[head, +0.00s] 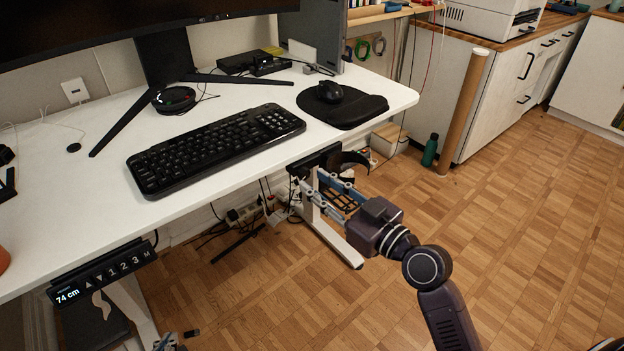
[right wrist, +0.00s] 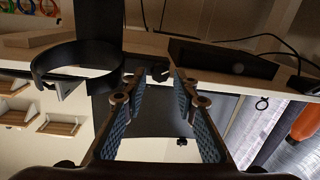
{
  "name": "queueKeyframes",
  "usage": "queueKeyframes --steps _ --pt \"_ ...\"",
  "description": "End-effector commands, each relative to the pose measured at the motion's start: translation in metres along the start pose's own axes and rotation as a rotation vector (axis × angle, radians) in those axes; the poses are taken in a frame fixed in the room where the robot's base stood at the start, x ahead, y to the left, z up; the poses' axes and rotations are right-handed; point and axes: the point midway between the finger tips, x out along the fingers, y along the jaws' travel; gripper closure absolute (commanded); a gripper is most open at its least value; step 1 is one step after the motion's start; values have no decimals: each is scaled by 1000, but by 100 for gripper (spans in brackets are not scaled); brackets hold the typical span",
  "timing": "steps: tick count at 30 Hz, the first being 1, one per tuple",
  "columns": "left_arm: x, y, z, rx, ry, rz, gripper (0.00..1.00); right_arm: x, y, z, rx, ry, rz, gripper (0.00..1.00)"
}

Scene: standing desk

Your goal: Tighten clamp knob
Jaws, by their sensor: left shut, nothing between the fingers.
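A black clamp-on holder (head: 318,160) is fixed at the desk's front right edge, with a curved ring (head: 352,161) at its side. The ring also shows in the right wrist view (right wrist: 48,68). There, a small dark knob (right wrist: 160,74) shows in the gap between my right fingertips. I cannot tell whether they touch it. My right gripper (head: 322,188) is open, just below the holder; its blue-padded fingers fill the middle of the wrist view (right wrist: 157,88). My left gripper (head: 165,343) is shut and empty at the bottom edge, mostly out of frame.
The white desk (head: 75,220) carries a keyboard (head: 215,147), a mouse (head: 329,91) on a black pad (head: 350,110) and a monitor stand. A height panel (head: 103,270) hangs under the front edge. A desk leg (head: 335,240) stands behind my right gripper.

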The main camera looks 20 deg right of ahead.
Motion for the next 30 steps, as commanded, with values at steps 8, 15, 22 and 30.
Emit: queueKeyframes --steps 8,15,22,30 --pt "0 0 1 0 -5 -1 100 21 0 0 2 0 -1 73" --pt "0 0 1 0 -5 -1 100 21 0 1 2 -1 -1 73" --pt "0 0 1 0 -5 -1 100 21 0 1 2 -1 -1 96" --pt "-4 -1 13 -1 -58 -2 100 21 -1 0 58 1 -2 100"
